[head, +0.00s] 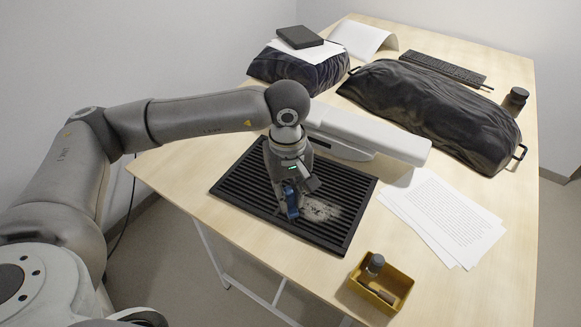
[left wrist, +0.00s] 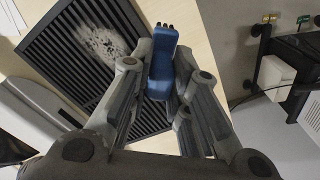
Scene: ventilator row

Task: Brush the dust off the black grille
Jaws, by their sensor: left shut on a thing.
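The black grille (head: 240,187) is a flat slatted panel lying on the table. A pale grey dust patch (head: 322,211) covers part of its slats; it also shows in the left wrist view (left wrist: 98,43). My left gripper (head: 289,198) is shut on a blue brush (head: 292,203) above the grille, just left of the dust in the head view. In the left wrist view the blue brush (left wrist: 162,66) is between the fingers, with dark bristles at its far end, beside the dust. I cannot tell whether the bristles touch the grille. My right gripper is not in view.
A white bar-shaped device (head: 372,137) stands behind the grille. Papers (head: 440,215) lie to its right, and a yellow bin (head: 383,287) with a small jar stands at the front. Black bags (head: 430,108) fill the back. The table's front edge is close to the grille.

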